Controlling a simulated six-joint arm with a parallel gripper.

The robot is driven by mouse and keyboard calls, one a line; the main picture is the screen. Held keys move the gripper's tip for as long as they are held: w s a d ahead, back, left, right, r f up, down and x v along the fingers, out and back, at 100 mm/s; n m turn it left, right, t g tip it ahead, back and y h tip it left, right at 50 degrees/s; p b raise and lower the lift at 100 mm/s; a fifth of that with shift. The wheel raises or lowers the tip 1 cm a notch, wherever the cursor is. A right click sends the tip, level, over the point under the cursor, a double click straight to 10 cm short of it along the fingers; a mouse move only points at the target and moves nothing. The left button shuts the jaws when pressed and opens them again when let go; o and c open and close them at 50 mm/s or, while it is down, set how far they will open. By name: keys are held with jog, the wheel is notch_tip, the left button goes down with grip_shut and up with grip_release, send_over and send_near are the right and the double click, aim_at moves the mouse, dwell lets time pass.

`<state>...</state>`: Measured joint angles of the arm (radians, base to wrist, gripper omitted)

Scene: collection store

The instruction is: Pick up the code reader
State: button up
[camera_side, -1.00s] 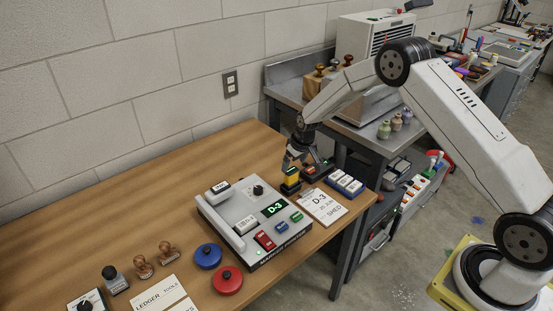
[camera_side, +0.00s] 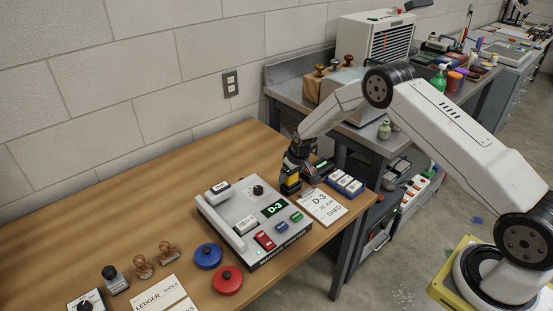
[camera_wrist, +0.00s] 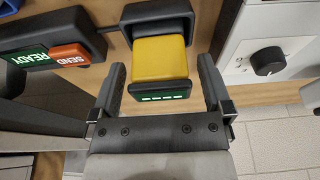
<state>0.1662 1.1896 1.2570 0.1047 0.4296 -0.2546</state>
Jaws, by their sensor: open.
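The code reader, as I take it, is a block with a yellow body and black ends (camera_wrist: 160,58), with a small green display at its near end. It also shows as yellow and black in the side view (camera_side: 290,183), standing on the wooden desk behind the grey console, partly hidden by my gripper. My gripper (camera_wrist: 161,66) reaches down over it from above. The two fingers are open, one on each side of the yellow body, with a visible gap on both sides in the wrist view.
A black unit with a green READY display and orange SEND button (camera_wrist: 50,56) stands close beside it. The grey console (camera_side: 235,215) with a D-3 display is in front. Blue-and-white blocks (camera_side: 345,184) and a D-3 card (camera_side: 320,207) lie right. Bare desk (camera_side: 200,165) lies left.

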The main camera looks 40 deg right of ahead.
jog(key=shift+w+f, duration=0.2)
jog(key=shift+f, duration=0.45)
jog(key=shift+c, duration=0.2)
jog(key=c, duration=1.2)
jog(key=shift+r, duration=0.25)
jog(key=shift+r, duration=0.9)
jog(key=shift+s+a+r, duration=0.3)
jog(key=shift+s+r, duration=1.5)
jog(key=shift+s, duration=0.5)
jog(key=shift+s+a+r, duration=0.35)
jog(key=shift+s+r, duration=1.45)
jog(key=shift+s, duration=0.55)
jog(key=shift+s+a+r, duration=0.3)
jog(key=shift+s+r, duration=1.5)
jog(key=shift+s, duration=0.5)
